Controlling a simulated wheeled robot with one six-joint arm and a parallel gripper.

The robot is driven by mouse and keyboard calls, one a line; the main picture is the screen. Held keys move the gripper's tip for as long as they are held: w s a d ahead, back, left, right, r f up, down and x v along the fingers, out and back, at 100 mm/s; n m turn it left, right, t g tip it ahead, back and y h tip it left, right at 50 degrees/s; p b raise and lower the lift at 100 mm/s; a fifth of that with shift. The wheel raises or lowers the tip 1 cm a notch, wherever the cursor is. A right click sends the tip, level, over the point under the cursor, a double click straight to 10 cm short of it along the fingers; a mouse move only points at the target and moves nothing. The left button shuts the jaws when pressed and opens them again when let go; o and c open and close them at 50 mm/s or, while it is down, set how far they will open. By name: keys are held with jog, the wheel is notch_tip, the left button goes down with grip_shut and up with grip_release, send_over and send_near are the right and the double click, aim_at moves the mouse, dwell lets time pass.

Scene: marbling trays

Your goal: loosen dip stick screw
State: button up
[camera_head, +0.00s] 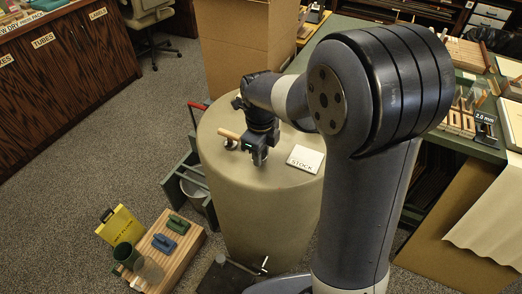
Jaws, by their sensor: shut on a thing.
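A large beige drum (257,207) stands upright in the middle, with a flat top. A light wooden handle (229,134) sticks out to the left of the gripper. A small pale fitting (231,145) shows just under the handle. The dip stick itself cannot be made out.
A tall cardboard box (235,45) stands behind the drum. A green stand with a bucket (194,185) is close on its left. A wooden crate (170,245) with tools lies front left. A green workbench (370,28) is at the right. Carpet is clear on the left.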

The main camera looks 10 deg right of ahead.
jog(key=n+p, duration=0.1)
jog(key=n, duration=0.5)
jog(key=shift+n, duration=0.3)
jog(key=n+p, duration=0.1)
jog(key=n, duration=1.1)
jog(key=shift+n, duration=0.3)
jog(key=n+p, duration=0.1)
jog(key=n, duration=0.4)
jog(key=shift+n, duration=0.3)
jog(key=n, duration=1.2)
jog(key=shift+n, duration=0.3)
jog(key=n, duration=0.6)
jog(key=shift+p, duration=0.3)
jog(key=n, duration=0.5)
jog(key=shift+n, duration=0.4)
